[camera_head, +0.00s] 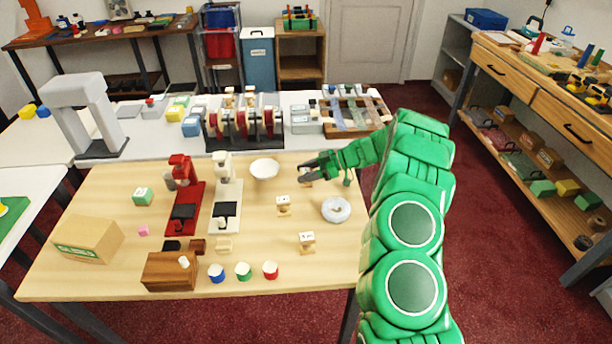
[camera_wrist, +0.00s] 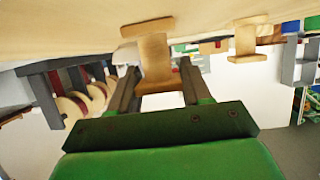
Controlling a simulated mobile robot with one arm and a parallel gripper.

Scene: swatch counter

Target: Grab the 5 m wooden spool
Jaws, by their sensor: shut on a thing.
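My gripper (camera_head: 308,169) is over the right part of the wooden table, its fingers pointing left. In the wrist view its fingers (camera_wrist: 158,68) are shut on a pale wooden spool (camera_wrist: 155,58). The wrist view is turned over, with the tabletop along the top. In the head view the gripper mostly hides this spool. A second wooden spool (camera_wrist: 248,38) stands apart to the right in the wrist view. In the head view, similar spools stand at the table's middle (camera_head: 283,205) and front right (camera_head: 306,241). I cannot read any length marking on the spools.
A white bowl (camera_head: 265,169) is just left of my gripper. Red (camera_head: 187,205) and white (camera_head: 225,205) devices stand farther left. A rack of reels (camera_head: 243,125) is behind.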

